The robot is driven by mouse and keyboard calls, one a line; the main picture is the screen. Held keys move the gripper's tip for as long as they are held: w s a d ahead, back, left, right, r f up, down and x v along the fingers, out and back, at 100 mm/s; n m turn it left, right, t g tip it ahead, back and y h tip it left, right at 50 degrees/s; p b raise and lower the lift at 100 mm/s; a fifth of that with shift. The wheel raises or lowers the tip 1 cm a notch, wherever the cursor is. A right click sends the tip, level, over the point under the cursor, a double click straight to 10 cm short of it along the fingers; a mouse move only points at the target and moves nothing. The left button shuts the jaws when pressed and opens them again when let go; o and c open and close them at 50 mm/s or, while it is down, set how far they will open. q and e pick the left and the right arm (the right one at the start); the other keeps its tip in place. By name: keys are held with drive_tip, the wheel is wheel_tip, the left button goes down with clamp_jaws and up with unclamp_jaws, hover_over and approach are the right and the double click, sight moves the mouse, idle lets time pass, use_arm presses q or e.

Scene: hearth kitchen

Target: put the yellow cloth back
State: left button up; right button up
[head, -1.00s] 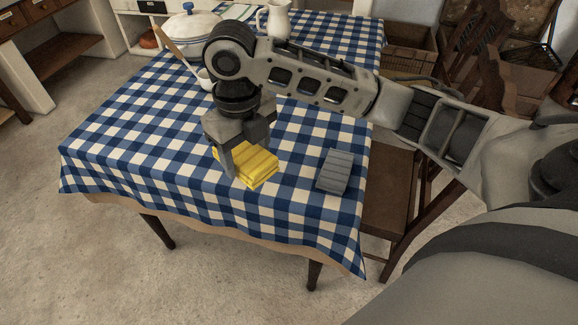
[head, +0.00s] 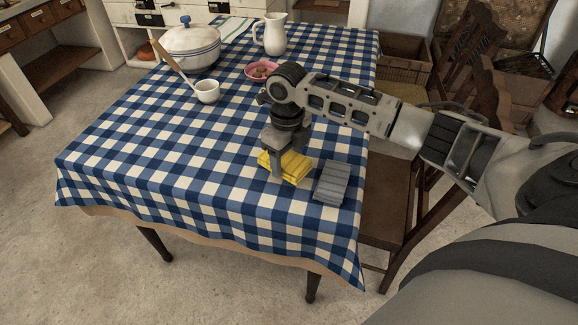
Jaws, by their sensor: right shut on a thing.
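The yellow cloth (head: 294,168) is a folded, ribbed bundle near the front right of the checkered table. My right gripper (head: 285,172) is over it, pointing down, shut on the cloth with a finger at its near side. The gripper hides part of the cloth's top, and I cannot tell whether the cloth touches the table. A folded grey-blue cloth (head: 332,182) lies just to its right. My left gripper is not in view.
The blue-and-white tablecloth (head: 150,165) is clear at the front left. A wooden chair (head: 395,190) is at the right edge.

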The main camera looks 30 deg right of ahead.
sight(289, 168)
drive_tip(key=shift+w+d+f, duration=0.1)
drive_tip(key=shift+d+f, duration=0.05)
drive_tip(key=shift+f, duration=0.8)
drive_tip(key=shift+d+f, duration=0.15)
drive_tip(key=shift+f, duration=0.75)
drive_tip(key=shift+f, duration=0.1)
drive_tip(key=shift+f, duration=0.15)
drive_tip(key=o, duration=0.9)
drive_tip(key=shift+o, duration=0.2)
wheel_tip(289, 168, up, 13)
drive_tip(key=shift+f, duration=0.2)
drive_tip(key=shift+f, duration=0.1)
